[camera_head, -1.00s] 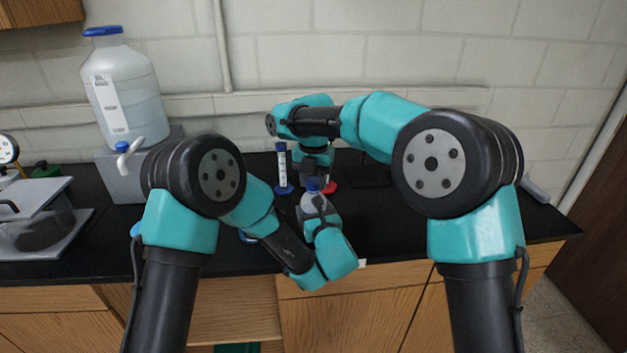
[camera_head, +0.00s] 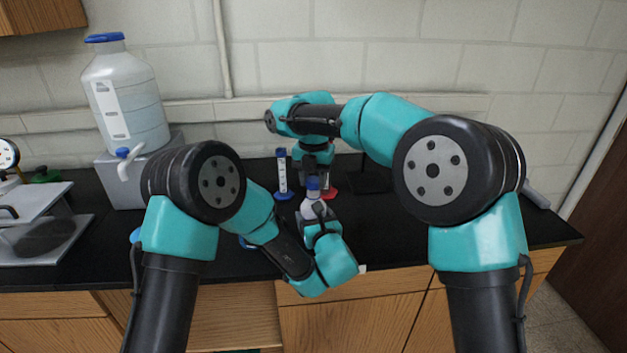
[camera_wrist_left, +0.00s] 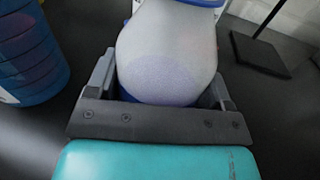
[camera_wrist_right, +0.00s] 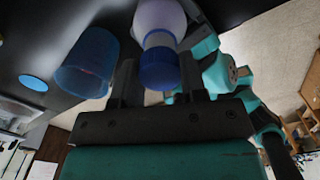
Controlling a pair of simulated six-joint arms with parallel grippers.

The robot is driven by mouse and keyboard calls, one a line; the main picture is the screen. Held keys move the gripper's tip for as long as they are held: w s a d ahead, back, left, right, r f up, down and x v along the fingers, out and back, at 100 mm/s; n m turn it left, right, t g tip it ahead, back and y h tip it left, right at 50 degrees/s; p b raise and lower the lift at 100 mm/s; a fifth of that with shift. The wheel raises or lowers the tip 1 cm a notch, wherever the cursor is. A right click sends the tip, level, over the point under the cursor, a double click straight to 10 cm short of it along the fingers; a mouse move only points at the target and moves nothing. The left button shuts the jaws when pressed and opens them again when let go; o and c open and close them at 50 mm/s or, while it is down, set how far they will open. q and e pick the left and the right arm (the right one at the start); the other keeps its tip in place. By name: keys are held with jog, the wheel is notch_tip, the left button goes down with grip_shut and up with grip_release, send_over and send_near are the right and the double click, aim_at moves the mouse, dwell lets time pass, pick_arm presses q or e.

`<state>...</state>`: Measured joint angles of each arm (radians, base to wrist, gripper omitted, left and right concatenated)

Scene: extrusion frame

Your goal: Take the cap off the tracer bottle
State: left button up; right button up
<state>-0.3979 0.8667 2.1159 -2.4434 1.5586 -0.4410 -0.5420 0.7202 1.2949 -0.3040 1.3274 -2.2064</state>
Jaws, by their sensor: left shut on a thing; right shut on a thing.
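The tracer bottle (camera_head: 312,207) is a pale bottle with a blue cap (camera_head: 313,184), upright near the middle of the bench. My left gripper (camera_head: 317,226) is shut around the bottle's body from the front. In the left wrist view the bottle (camera_wrist_left: 168,50) sits between its fingers, with lilac liquid inside. My right gripper (camera_head: 314,172) comes from behind and above. In the right wrist view the blue cap (camera_wrist_right: 158,70) is between the fingers, in line with the bottle's neck (camera_wrist_right: 159,40). I cannot tell whether the cap is loose on the neck.
A graduated cylinder (camera_head: 282,175) with a blue top stands just left of the bottle. A red base (camera_head: 331,190) is behind it. A blue translucent cup (camera_wrist_right: 88,62) is close by. A large jug (camera_head: 125,98) stands at the back left.

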aim_at(314, 179)
jog(key=shift+r, duration=2)
pick_arm(q)
jog(key=o, duration=1.7)
jog(key=shift+s, duration=0.1)
jog(key=v, duration=1.2)
